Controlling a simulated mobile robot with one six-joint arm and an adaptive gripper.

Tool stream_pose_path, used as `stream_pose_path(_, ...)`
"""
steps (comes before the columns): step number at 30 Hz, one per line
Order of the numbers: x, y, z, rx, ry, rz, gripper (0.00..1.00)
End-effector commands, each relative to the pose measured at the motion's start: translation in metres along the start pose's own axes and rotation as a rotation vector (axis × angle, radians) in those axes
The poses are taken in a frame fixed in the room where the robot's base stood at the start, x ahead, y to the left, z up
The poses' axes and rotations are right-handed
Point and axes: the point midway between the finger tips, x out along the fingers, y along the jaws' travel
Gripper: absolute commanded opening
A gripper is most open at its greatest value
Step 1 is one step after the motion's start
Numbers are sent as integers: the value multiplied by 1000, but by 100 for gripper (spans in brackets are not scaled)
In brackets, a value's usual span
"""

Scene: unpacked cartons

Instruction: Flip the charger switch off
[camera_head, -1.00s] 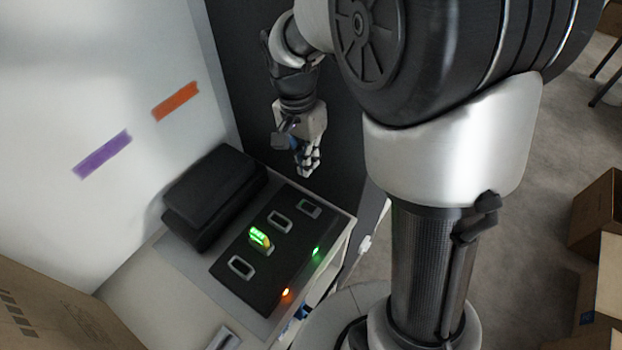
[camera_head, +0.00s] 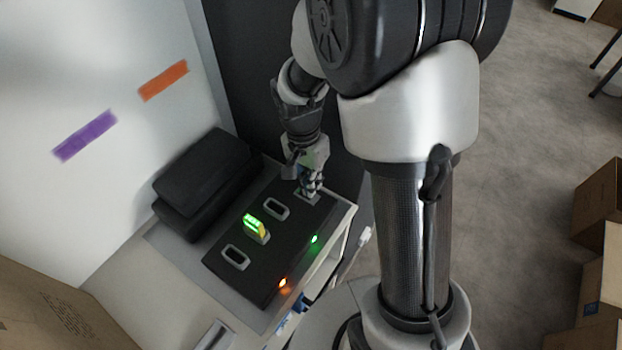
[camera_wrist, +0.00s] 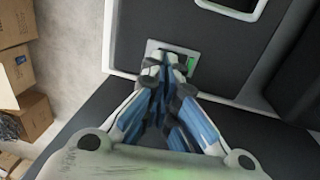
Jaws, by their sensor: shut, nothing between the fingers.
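The black charger panel (camera_head: 225,268) lies on the grey counter with several framed slots in a row. A glowing green and yellow piece (camera_head: 254,223) stands up from one slot. My gripper (camera_head: 311,193) is shut and empty, its tips down at the slot at the panel's far end. In the wrist view the closed fingertips (camera_wrist: 168,62) cover much of that framed slot (camera_wrist: 152,46), and a small green part (camera_wrist: 190,64) shows inside it beside them. I take this for the switch; its position is hidden, and contact cannot be told.
A black box (camera_head: 208,178) lies behind the panel against the white wall. A green light (camera_head: 314,239) and an orange light (camera_head: 283,283) glow on the panel's front side. Cartons (camera_head: 603,210) stand on the floor at right; another carton (camera_head: 60,312) is at lower left.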

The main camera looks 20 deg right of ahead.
Motion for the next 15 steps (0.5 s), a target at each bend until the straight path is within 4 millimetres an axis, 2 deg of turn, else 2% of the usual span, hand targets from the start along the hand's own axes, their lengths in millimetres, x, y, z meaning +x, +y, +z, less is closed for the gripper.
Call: stream_pose_path(15, 9, 3, 0, 0, -1, 2, 0)
